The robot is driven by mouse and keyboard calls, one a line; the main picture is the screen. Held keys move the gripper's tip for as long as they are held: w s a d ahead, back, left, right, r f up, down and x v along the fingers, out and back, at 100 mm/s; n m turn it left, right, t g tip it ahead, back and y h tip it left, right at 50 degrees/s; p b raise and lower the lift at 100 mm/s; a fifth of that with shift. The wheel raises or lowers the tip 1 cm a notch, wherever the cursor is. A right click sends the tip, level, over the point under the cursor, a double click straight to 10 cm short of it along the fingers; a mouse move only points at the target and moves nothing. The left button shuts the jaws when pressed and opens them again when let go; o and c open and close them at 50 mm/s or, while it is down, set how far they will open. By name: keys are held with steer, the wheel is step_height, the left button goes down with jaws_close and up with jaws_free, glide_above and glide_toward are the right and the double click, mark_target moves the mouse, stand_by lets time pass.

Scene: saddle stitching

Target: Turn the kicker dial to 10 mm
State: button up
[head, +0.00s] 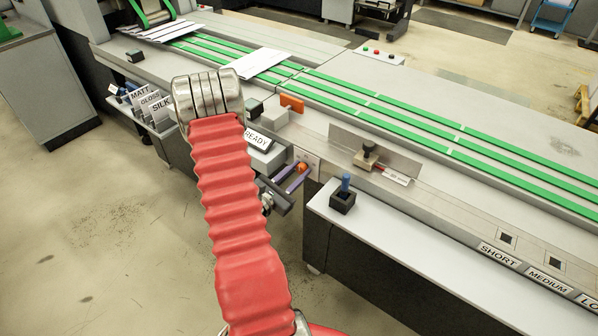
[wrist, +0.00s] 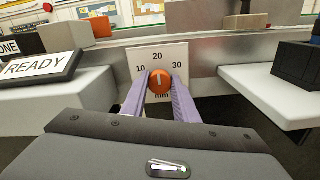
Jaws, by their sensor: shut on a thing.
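The kicker dial (wrist: 159,82) is a round orange knob on a pale plate (wrist: 171,56) marked 10 at left, 20 at top, 30 at right and mm below. A short light mark on the knob stands about upright, toward 20. My gripper (wrist: 159,88) has its two purple fingers on either side of the knob, shut on it. In the head view the orange dial (head: 302,168) shows at the tips of my gripper (head: 293,177), on the machine's front. The fingers hide the knob's sides and part of the lower plate.
A READY sign (head: 257,139) stands close to the left of the dial. A blue-handled tool (head: 345,183) stands in a dark block on the shelf (head: 400,228) at right. An orange block (head: 292,103) sits above the dial. Open floor lies at lower left.

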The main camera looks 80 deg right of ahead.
steer(key=shift+s+a+f+n, duration=0.1)
steer(key=shift+a+n, duration=0.05)
steer(key=shift+n, duration=0.15)
steer(key=n, duration=1.1)
steer(key=shift+f, duration=0.1)
stand_by(0.4)
steer(key=o, duration=1.1)
steer(key=shift+c, duration=0.2)
steer(key=shift+w, duration=0.2)
